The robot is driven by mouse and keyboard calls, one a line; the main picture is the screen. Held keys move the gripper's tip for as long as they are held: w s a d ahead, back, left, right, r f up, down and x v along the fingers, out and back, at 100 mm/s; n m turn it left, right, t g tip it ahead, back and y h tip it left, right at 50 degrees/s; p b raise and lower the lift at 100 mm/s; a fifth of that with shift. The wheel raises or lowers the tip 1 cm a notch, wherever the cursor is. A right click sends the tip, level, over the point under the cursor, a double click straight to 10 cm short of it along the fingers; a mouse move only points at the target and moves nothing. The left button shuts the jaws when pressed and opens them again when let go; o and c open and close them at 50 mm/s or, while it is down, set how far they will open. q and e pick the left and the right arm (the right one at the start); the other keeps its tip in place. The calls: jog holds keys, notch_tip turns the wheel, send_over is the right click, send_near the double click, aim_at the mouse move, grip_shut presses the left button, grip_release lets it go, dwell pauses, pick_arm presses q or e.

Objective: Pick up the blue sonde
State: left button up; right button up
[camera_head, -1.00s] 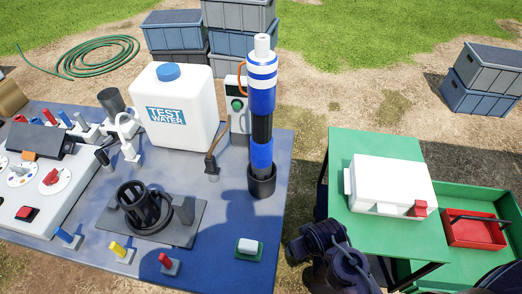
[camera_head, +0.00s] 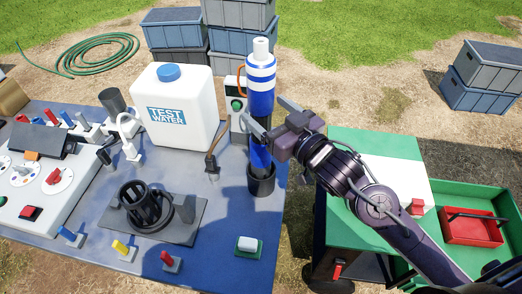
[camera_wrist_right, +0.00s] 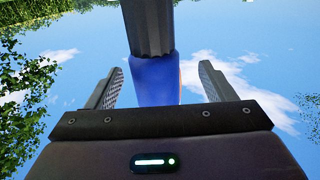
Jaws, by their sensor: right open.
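The blue sonde (camera_head: 261,95) stands upright in a dark cup-like holder (camera_head: 261,181) at the right end of the blue table. It has white bands, a white top, an orange loop handle and a black middle section. My right gripper (camera_head: 267,112) is open at the sonde's middle, reaching in from the right. In the right wrist view the sonde (camera_wrist_right: 155,78) shows between the two open fingers, with visible gaps on both sides. My left gripper is out of view.
A white test water jug (camera_head: 178,110) and a grey device with a green button (camera_head: 237,107) stand left of the sonde. A black stand (camera_head: 146,208) and small coloured switches sit nearer. A green table (camera_head: 345,145) with a white case is at the right, partly behind my arm.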

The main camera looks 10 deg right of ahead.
jog(key=p+x, duration=0.1)
jog(key=x, duration=0.1)
jog(key=p+x, duration=0.2)
jog(key=x, duration=0.1)
jog(key=shift+w+d+f, duration=0.15)
jog(key=shift+w+f, duration=0.05)
jog(key=shift+w, duration=0.2)
jog(key=shift+w+f, duration=0.1)
jog(key=shift+w, duration=0.05)
jog(key=c, duration=0.4)
grip_shut()
jog(key=shift+r, duration=0.25)
